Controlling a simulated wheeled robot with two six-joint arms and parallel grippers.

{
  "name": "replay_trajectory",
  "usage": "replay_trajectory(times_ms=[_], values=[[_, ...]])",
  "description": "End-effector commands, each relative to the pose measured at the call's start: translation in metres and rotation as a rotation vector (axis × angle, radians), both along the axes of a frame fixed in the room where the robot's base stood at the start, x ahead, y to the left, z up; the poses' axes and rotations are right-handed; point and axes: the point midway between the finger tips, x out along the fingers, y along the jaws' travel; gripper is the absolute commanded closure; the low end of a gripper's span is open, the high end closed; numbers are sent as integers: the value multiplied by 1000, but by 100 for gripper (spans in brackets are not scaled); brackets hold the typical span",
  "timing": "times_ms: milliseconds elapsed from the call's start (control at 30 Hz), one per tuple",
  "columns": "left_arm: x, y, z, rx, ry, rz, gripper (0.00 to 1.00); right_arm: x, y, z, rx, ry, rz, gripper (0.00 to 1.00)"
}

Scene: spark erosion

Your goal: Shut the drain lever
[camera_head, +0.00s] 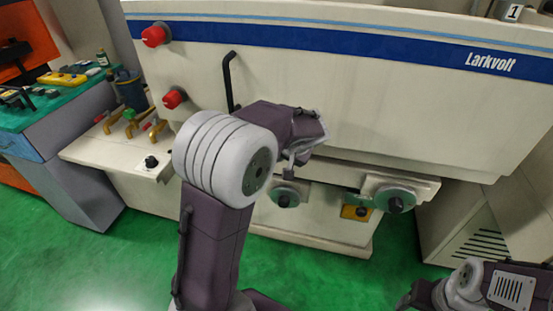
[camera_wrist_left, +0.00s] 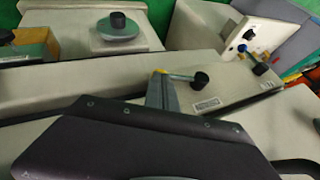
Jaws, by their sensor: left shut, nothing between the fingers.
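My left gripper (camera_head: 290,172) is in front of the machine's lower front ledge, with its arm coming up from below. In the left wrist view its grey fingers (camera_wrist_left: 162,95) are together and empty. In the head view my arm hides this part. My right gripper (camera_head: 408,299) is low at the right, partly seen, away from the machine.
The white Larkvolt machine (camera_head: 400,105) fills the back, with red knobs (camera_head: 154,36) and a black bent handle (camera_head: 229,80). Round handwheels (camera_head: 287,196) stick out below the ledge. A side shelf (camera_head: 115,155) with yellow-handled valves stands left. Green floor is open in front.

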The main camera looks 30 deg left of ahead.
Motion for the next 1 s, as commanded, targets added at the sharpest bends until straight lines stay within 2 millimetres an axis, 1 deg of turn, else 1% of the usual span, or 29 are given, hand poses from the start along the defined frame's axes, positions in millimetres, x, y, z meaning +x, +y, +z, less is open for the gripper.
replay_trajectory(times_ms=[33, 300, 567, 800, 1000], values=[[1, -2, -11, 22, 5, -4, 100, 0, 0, -14, 0, 0, 0, 39], [1, -1, -36, 242, 59, -4, 100, 0, 0, -68, 0, 0, 0, 39], [-1, 4, -55, 484, 117, -3, 100, 0, 0, -113, 0, 0, 0, 39], [-4, 14, -72, 707, 172, 0, 100, 0, 0, -152, 0, 0, 0, 39], [-6, 25, -82, 883, 215, 0, 100, 0, 0, -180, 0, 0, 0, 39]])
